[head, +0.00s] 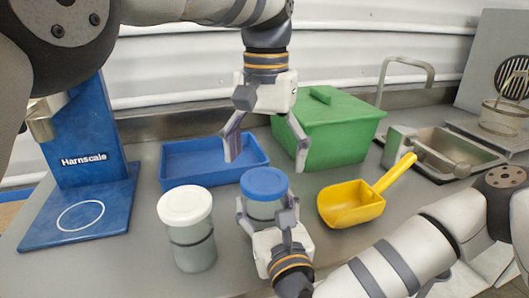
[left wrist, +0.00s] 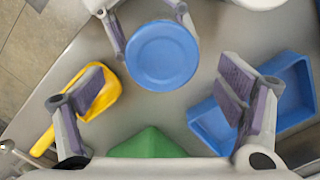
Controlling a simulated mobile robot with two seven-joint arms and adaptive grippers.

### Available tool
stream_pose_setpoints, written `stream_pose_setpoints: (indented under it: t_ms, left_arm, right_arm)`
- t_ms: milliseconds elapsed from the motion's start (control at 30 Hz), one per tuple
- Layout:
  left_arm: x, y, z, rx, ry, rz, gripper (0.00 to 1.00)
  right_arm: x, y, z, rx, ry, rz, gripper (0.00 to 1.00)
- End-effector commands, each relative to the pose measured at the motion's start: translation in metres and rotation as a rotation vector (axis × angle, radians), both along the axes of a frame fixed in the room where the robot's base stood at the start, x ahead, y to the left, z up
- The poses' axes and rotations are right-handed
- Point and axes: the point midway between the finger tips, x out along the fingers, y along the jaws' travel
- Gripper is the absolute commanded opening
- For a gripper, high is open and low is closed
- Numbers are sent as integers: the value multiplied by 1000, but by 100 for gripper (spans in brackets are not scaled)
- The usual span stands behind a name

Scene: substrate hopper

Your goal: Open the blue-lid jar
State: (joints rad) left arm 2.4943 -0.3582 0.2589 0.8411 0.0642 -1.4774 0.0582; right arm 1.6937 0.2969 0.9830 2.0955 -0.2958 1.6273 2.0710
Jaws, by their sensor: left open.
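The blue-lid jar (head: 264,205) stands on the grey counter, its round blue lid (head: 264,183) on top. The lid also shows from above in the left wrist view (left wrist: 162,55). My right gripper (head: 267,213) has its fingers on either side of the jar body, below the lid, and looks closed on it. My left gripper (head: 265,150) is open and empty, pointing down above and a little behind the lid. In the left wrist view the lid lies off-centre, toward the top, outside the line between my left fingers (left wrist: 160,100).
A white-lidded jar (head: 188,232) stands left of the blue-lid jar. Behind are a blue tray (head: 213,178) and a green lidded bin (head: 330,140). A yellow scoop (head: 352,203) lies to the right. A blue Harnscale stand (head: 88,150) is at far left, a sink (head: 455,150) at right.

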Motion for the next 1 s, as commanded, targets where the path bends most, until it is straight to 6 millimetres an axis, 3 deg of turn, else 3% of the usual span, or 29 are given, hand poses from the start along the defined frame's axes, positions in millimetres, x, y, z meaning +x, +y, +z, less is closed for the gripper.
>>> stream_pose_setpoints:
  t_ms: [300,433,633,1000]
  left_arm:
    - [-5,-6,18,-21,25,-1150,87]
    - [-1,-1,28,-20,7,-1485,87]
    - [3,3,28,-14,-2,-1673,87]
    - [3,2,-37,-13,-4,-1674,87]
  right_arm:
    - [0,0,0,-1,1,0,0]
    - [0,0,0,-1,1,0,0]
    - [0,0,0,0,1,0,0]
    - [0,0,0,0,1,0,0]
